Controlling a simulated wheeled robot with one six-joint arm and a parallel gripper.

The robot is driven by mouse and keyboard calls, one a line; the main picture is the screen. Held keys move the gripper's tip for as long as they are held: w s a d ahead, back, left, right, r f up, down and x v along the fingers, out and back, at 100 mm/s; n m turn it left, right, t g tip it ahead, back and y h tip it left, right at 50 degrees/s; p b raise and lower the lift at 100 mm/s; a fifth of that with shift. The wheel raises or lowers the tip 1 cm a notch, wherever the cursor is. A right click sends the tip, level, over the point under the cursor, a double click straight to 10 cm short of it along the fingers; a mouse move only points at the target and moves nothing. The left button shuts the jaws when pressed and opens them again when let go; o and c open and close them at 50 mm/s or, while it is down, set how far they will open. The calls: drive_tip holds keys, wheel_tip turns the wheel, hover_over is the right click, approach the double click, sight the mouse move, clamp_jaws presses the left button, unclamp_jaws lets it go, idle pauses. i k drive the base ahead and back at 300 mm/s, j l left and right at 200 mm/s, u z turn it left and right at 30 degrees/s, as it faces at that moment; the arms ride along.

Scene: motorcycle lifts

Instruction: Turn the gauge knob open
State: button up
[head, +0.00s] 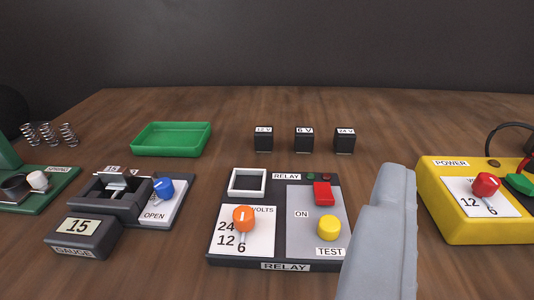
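The gauge (82,238) stands at the lower left, with a dark body and a display reading 15. Its blue knob (163,188) sits on a light plate to the right of the gauge's dark jaw block (112,198). The word OPEN is printed on that plate, just below the knob. A grey part of my gripper (385,240) rises from the bottom edge, right of centre, well to the right of the knob and apart from it. Its fingertips cannot be made out, so whether it is open or shut does not show.
The relay panel (280,255) with orange and yellow knobs stands between the gauge and my gripper. A yellow power box (450,222) is at right. A green tray (171,139), three small dark blocks (304,139) and springs (48,134) sit farther back. Wood beyond is clear.

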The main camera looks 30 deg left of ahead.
sight(164, 188)
drive_tip(key=k+j, duration=0.15)
drive_tip(key=k, duration=0.4)
drive_tip(key=k+j, duration=0.15)
drive_tip(key=j, duration=0.2)
drive_tip(key=k+j, duration=0.1)
drive_tip(key=j, duration=0.3)
drive_tip(key=k+j, duration=0.15)
drive_tip(key=j, duration=0.2)
drive_tip(key=k+j+u, duration=0.1)
drive_tip(key=j, duration=0.3)
drive_tip(key=i+j, duration=0.1)
drive_tip(key=j, duration=0.25)
drive_tip(key=i+j, duration=0.15)
drive_tip(key=j, duration=0.15)
drive_tip(key=i+j, duration=0.1)
drive_tip(key=j, duration=0.25)
